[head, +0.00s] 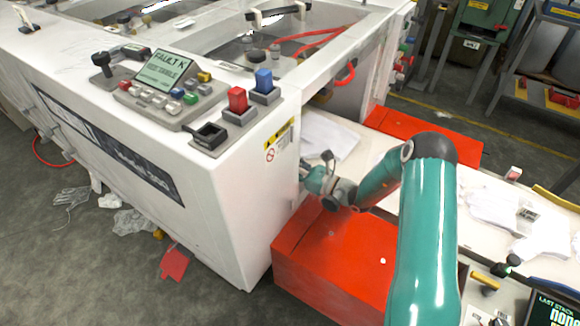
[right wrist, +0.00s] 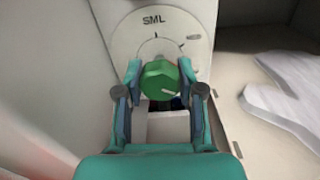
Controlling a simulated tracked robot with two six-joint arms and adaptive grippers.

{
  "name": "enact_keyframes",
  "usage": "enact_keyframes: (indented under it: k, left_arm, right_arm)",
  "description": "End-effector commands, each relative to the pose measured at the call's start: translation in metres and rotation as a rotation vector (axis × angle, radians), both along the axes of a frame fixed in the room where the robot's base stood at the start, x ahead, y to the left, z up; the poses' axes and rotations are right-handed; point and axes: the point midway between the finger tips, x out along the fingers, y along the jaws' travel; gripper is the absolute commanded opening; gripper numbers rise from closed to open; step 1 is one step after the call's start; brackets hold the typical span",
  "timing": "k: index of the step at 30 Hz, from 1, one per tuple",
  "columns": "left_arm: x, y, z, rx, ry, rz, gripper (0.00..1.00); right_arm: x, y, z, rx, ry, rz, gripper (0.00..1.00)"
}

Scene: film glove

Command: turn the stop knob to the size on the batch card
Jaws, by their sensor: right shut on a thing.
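The green stop knob (right wrist: 158,80) sits on a round pale dial plate (right wrist: 128,43) in the right wrist view. The letters SML are printed at the top of the plate, with short dark tick marks around the knob. A white line on the knob's face points to the lower right. My right gripper (right wrist: 160,73) has its fingers against both sides of the knob and is shut on it. In the head view my right gripper (head: 307,172) is at the side face of the white machine (head: 240,205), and the knob is hidden. I cannot make out a batch card. My left gripper is out of view.
A control panel with a screen (head: 164,68) reading FAULT K, and red (head: 237,99) and blue (head: 264,80) blocks, tops the machine. A red box (head: 335,265) lies below my right arm. White gloves (head: 500,210) lie on the pale table to the right.

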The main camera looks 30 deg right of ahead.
Motion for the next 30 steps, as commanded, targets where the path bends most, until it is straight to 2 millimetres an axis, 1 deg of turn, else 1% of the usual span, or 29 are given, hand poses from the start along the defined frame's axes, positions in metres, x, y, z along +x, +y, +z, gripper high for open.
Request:
enact_keyframes:
  k: [4,5,6,9,17,21,26,30]
  left_arm:
    - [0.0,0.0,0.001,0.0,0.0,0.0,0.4]
    - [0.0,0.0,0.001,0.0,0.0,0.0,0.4]
    - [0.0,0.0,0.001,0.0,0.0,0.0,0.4]
    - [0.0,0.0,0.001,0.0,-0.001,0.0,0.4]
    - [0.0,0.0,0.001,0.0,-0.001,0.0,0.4]
    - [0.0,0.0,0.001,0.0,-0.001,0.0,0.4]
    - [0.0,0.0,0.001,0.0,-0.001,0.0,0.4]
    - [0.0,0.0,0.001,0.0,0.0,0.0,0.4]
  right_arm:
    - [0.0,-0.001,0.001,0.002,-0.001,-0.003,0.03]
    - [0.0,-0.001,0.001,0.002,-0.001,-0.003,0.43]
    - [0.0,-0.001,0.001,0.002,-0.001,-0.003,0.49]
    - [0.0,-0.001,0.001,0.001,-0.002,-0.002,0.64]
    - [0.0,-0.001,0.001,0.0,-0.001,-0.002,0.64]
    - [-0.005,-0.003,0.0,0.0,0.0,-0.003,0.64]
    - [-0.023,-0.012,0.0,0.001,0.001,-0.005,0.64]
    - [-0.049,-0.023,0.0,0.001,0.002,-0.006,0.64]
